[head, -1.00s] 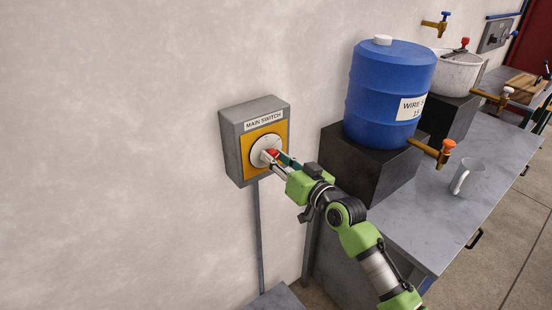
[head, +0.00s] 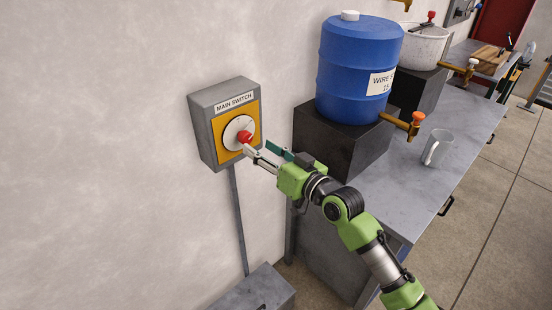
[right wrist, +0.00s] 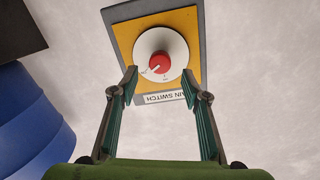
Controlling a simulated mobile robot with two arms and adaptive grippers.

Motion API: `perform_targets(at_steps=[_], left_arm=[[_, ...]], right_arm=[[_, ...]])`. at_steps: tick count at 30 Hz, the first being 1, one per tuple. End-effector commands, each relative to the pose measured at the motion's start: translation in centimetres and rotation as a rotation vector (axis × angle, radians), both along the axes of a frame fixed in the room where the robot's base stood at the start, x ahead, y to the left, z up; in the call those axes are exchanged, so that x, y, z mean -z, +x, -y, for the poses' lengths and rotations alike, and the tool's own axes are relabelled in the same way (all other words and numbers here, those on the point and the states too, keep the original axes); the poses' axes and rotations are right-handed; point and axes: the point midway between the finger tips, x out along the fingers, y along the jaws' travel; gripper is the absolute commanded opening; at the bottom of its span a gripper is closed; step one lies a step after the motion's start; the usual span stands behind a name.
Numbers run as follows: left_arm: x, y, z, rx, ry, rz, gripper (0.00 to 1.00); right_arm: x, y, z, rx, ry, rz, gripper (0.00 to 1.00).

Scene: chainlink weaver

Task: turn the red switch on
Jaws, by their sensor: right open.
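The red switch (head: 244,137) is a red knob on a round white dial in the orange panel of a grey box (head: 203,130) labelled MAIN SWITCH on the wall. In the right wrist view the red knob (right wrist: 159,63) appears upside down, its white pointer mark towards the lower left; the small dial lettering is too small to read surely. My right gripper (head: 257,150) is open and empty, just in front of the dial and apart from the knob. In the wrist view its fingers (right wrist: 159,87) stand wide on either side below the knob. My left gripper is out of view.
A blue barrel (head: 357,70) with an orange-handled tap stands on a black block (head: 330,135) on the bench right of the switch. The wall left of the box is bare.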

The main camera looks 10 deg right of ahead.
Motion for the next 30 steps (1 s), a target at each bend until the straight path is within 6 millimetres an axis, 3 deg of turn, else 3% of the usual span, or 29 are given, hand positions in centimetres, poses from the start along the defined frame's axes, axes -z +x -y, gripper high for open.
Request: perform_targets(at_steps=[6,11,26,30], left_arm=[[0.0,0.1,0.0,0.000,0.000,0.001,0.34],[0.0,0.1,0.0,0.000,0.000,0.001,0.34],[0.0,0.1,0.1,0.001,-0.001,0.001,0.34],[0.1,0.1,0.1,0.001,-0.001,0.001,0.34]], right_arm=[[-0.1,-3.5,2.4,0.000,-0.003,-0.002,0.43],[-0.2,-4.8,3.3,0.000,-0.001,-0.002,0.43],[-0.3,-5.1,3.5,0.000,0.000,-0.001,0.43],[1.8,-4.6,4.1,0.021,-0.011,-0.029,0.43]])
